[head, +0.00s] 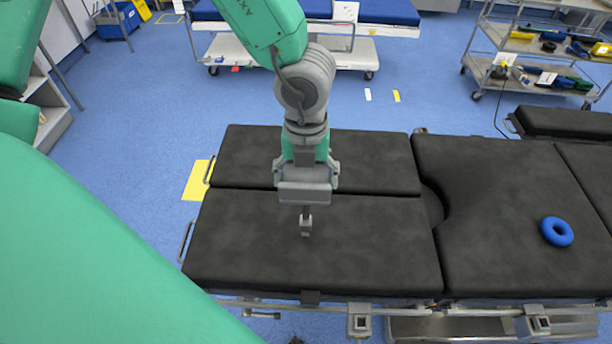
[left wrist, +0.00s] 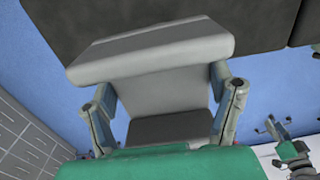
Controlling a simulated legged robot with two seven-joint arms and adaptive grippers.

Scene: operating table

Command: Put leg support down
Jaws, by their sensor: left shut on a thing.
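The black leg supports are two long pads side by side at the left end of the operating table (head: 500,250): a far leg support (head: 370,160) and a near leg support (head: 250,240). Both look about level in the head view. My left gripper (head: 305,190) points down over the seam between them and is shut. It appears to hold the near leg support; the exact contact is hidden. A small grey block (head: 306,228) shows just below it. In the left wrist view, a grey panel (left wrist: 150,52) spans between the finger links. My right gripper is not in view.
A blue ring (head: 557,231) lies on the table at right. Metal side rails (head: 270,304) run along the near edge. A blue-topped trolley (head: 385,12) and a tool cart (head: 500,65) stand behind. Blue floor (head: 140,110) is clear left of the table.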

